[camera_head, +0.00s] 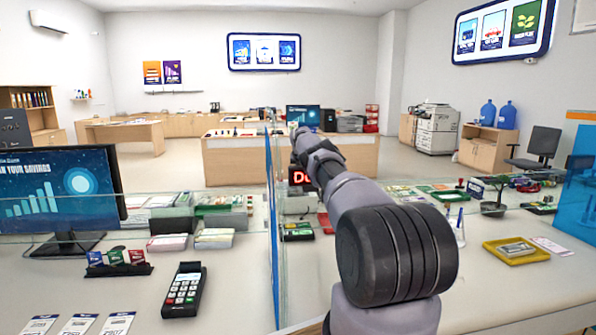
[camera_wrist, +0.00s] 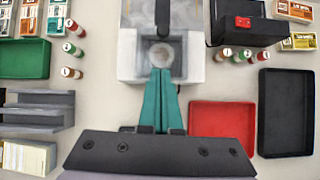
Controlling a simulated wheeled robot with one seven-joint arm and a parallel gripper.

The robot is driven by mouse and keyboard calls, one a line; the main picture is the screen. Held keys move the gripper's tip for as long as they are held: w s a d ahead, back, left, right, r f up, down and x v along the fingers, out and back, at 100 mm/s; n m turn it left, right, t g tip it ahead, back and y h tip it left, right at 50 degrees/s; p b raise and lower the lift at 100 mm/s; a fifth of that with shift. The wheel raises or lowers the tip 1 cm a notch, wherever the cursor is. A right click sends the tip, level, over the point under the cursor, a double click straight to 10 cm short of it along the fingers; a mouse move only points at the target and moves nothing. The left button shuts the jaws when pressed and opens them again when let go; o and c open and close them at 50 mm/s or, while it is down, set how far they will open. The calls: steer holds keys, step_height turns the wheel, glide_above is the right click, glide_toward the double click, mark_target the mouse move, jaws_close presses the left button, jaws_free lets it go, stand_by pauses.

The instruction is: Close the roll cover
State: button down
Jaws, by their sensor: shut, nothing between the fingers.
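In the wrist view, a white receipt-printer-like device (camera_wrist: 128,62) stands at the top centre with a pale round roll (camera_wrist: 168,57) showing in its bay. My gripper (camera_wrist: 160,72) has teal fingers, shut and empty, with the tips at the near edge of the bay in the picture. I cannot tell whether they touch it. In the head view, my arm hides the gripper and device.
A red tray (camera_wrist: 222,128) and a black tray (camera_wrist: 285,112) lie right of the gripper. A green tray (camera_wrist: 24,59) and grey stepped holder (camera_wrist: 38,108) are at left. In the head view, a glass partition (camera_head: 272,230) stands left of my arm.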

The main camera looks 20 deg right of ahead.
steer(key=v, duration=1)
steer(key=shift+s+r, duration=0.25)
steer(key=shift+r, duration=0.05)
steer(key=shift+s, duration=0.1)
